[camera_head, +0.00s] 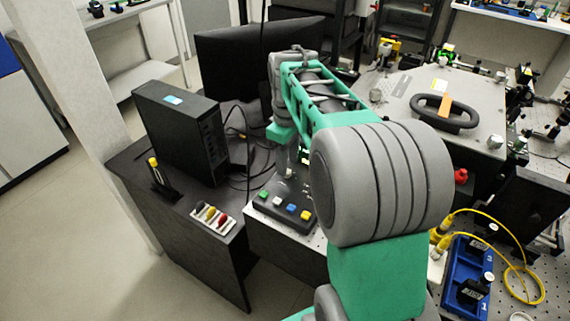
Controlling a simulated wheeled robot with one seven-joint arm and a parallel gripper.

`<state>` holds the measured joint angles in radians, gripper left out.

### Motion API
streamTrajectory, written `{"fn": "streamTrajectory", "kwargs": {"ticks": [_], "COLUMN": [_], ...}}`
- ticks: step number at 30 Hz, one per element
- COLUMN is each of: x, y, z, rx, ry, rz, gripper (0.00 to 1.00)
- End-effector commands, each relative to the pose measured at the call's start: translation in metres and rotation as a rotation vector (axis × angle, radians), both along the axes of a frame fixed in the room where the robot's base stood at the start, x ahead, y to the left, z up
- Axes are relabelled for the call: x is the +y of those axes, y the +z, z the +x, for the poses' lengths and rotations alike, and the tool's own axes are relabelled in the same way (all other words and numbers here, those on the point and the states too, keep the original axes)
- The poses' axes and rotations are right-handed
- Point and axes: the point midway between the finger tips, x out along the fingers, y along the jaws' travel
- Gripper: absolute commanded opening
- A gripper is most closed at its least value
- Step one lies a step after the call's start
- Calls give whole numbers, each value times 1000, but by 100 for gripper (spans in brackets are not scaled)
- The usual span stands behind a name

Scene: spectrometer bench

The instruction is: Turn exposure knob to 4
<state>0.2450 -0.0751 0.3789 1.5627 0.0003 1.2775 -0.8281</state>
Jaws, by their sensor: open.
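A dark control box (268,208) with green, white, blue and yellow buttons on its front sits at the edge of the bench, left of my arm's large grey joint. My gripper (290,172) points down over the back part of this box. It is small in the picture and partly lost against the dark box, and it looks open with nothing held. I cannot make out the exposure knob or its setting; it may be hidden by the gripper or my arm. Contact between gripper and box cannot be told.
A black computer tower (180,132) and a monitor (250,55) stand behind and left. Loose black cables run beside the control box. A small white rack (213,217) holds coloured items. On the right are a metal enclosure (400,90) with a black handle, and a blue tray (462,275).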

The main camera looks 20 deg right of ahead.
Motion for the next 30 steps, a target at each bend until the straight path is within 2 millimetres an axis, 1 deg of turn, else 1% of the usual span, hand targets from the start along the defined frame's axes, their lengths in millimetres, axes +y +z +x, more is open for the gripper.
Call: {"fn": "streamTrajectory", "kwargs": {"ticks": [1, 3, 6, 13, 14, 28, 30], "x": [0, 1, 1, 3, 3, 3, 3], "y": [-8, -18, -25, -27, -27, -26, -26], "z": [-1, 0, 0, 1, 1, 1, 1], "rx": [3, 1, -1, -1, -2, -2, -1], "ry": [0, 0, 1, 3, 3, 3, 3], "rz": [1, 0, -1, 0, -1, -1, 0], "gripper": [41, 41, 41, 41, 39, 1, 0]}}
